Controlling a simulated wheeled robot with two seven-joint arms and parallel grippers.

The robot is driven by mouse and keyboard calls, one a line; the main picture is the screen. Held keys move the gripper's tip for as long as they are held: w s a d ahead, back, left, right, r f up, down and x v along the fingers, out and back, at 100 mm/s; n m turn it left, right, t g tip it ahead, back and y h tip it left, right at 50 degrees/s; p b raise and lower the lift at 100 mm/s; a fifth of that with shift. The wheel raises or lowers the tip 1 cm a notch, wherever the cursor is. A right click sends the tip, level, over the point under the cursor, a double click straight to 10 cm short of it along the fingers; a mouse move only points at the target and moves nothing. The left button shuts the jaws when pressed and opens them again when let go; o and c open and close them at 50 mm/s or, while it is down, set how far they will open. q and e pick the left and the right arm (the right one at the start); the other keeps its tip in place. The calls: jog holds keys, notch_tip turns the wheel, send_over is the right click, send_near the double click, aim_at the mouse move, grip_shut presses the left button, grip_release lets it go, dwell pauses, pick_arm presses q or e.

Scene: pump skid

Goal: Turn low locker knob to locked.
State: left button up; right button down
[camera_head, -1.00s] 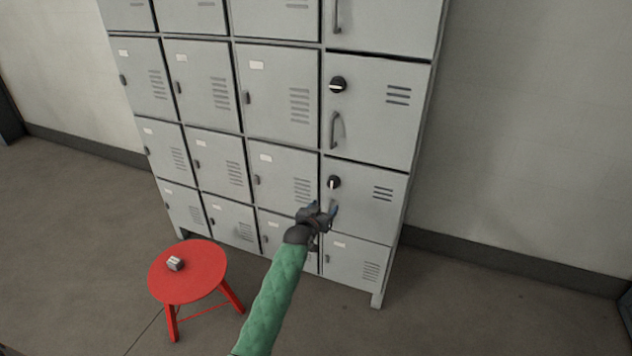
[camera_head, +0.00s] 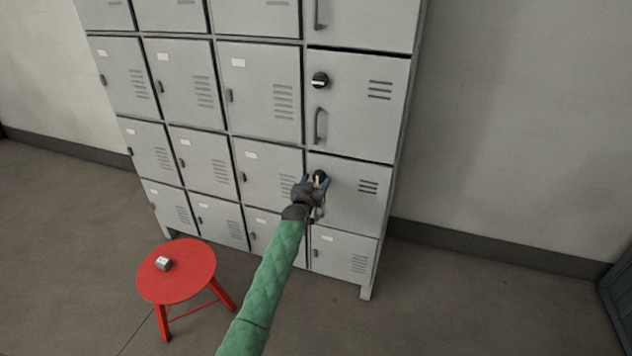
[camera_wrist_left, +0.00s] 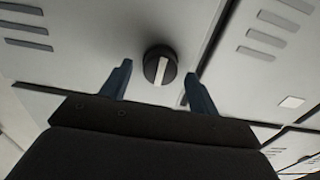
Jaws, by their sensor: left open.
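The low locker knob (camera_head: 320,177) is a round black knob with a white pointer bar, on the lower of two knobbed doors in the right column. In the left wrist view the knob (camera_wrist_left: 160,65) sits just beyond and between my fingertips, its white bar close to upright in that picture. My left gripper (camera_head: 318,183) is open around the line of the knob, with blue fingers on either side; it also shows in the left wrist view (camera_wrist_left: 158,75). I cannot tell whether a finger touches the knob. The right gripper is out of view.
Another black knob (camera_head: 320,80) with a handle (camera_head: 319,125) below it is on the door above. Grey lockers (camera_head: 262,85) fill the wall. A red stool (camera_head: 177,272) with a small whitish block (camera_head: 163,263) stands at lower left.

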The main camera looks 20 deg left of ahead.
pick_arm(q)
jog(key=shift+w, duration=0.15)
jog(key=shift+c, duration=0.2)
jog(key=c, duration=0.9)
